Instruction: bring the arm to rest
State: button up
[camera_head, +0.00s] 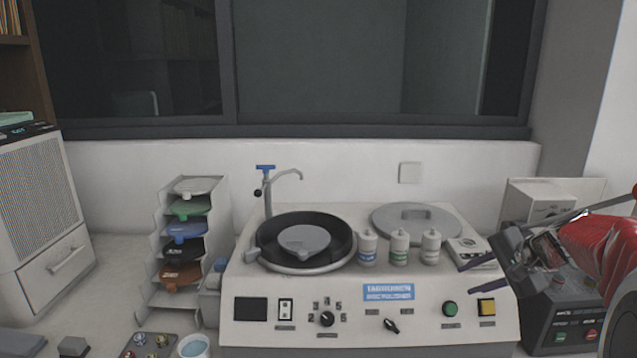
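My gripper (484,252) is at the right, above the right end of the white polishing machine (262,310). Its dark fingers point left and look spread apart, with nothing seen between them. My red arm (605,245) enters from the right edge, and most of it is out of view. The gripper overlaps a small white box (466,246) on the machine top in this view. I cannot tell whether they touch.
The machine carries a black round platen (341,240), a grey lid (384,219), a tap (268,190) and several white bottles (399,246). A rack of coloured discs (150,235) stands left. A dark control box (563,318) sits below my gripper.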

jog(key=s+a+f+n+g+h, duration=0.1)
jog(key=s+a+n, duration=0.5)
jog(key=s, duration=0.8)
jog(key=s+a+f+n+h, duration=0.1)
jog(key=s+a+n+h, duration=0.2)
jog(key=s+a, duration=1)
jog(key=shift+s+a+n+g, duration=0.25)
jog(key=shift+s+n+g, duration=0.15)
jog(key=shift+s+n, duration=1.2)
